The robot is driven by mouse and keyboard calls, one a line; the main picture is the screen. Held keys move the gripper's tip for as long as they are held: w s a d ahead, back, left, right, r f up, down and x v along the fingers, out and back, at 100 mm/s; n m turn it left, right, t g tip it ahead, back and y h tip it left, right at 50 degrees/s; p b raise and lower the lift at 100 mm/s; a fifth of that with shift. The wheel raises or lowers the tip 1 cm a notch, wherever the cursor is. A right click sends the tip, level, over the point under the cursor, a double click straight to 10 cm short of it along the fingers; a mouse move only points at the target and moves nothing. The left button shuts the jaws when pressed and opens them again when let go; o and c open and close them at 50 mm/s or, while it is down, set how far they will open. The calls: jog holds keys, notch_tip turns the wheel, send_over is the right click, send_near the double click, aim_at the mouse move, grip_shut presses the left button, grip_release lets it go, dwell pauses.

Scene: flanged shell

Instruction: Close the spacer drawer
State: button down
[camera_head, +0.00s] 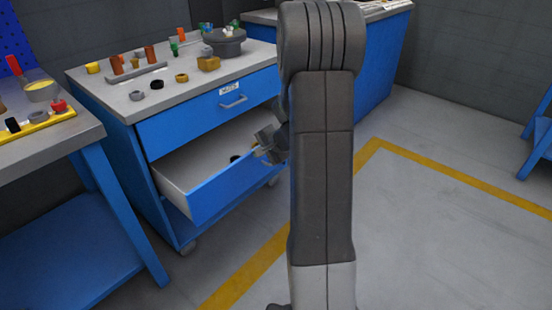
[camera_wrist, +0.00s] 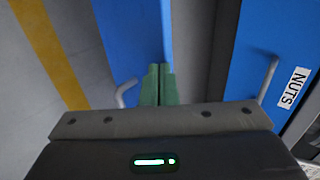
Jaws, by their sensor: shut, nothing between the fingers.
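The open drawer (camera_head: 222,190) is the lower one in the blue cabinet and is pulled well out. No label shows on it, so I cannot read whether it is the spacer drawer. Its blue front (camera_wrist: 130,40) and grey handle (camera_wrist: 125,93) show in the wrist view, left of the fingers. My gripper (camera_head: 259,152) is at the drawer's front, near its top edge, partly hidden by my arm. In the wrist view my gripper (camera_wrist: 158,72) has its green fingertips together and empty, over or beside the front panel's edge; I cannot tell whether they touch.
The closed upper drawer (camera_head: 200,110), labelled NUTS (camera_wrist: 294,87), has its handle (camera_wrist: 268,77) to the right of the fingers. A small dark item (camera_head: 234,158) lies in the open drawer. Small parts stand on the cabinet top. Another workbench (camera_head: 75,135) stands left. Floor in front is clear.

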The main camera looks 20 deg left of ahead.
jog(key=w+a+p, duration=0.2)
jog(key=w+a, duration=0.1)
jog(key=a, duration=0.4)
jog(key=w+a+p, duration=0.2)
jog(key=w+a, duration=0.1)
jog(key=a, duration=0.4)
jog(key=shift+a, duration=0.15)
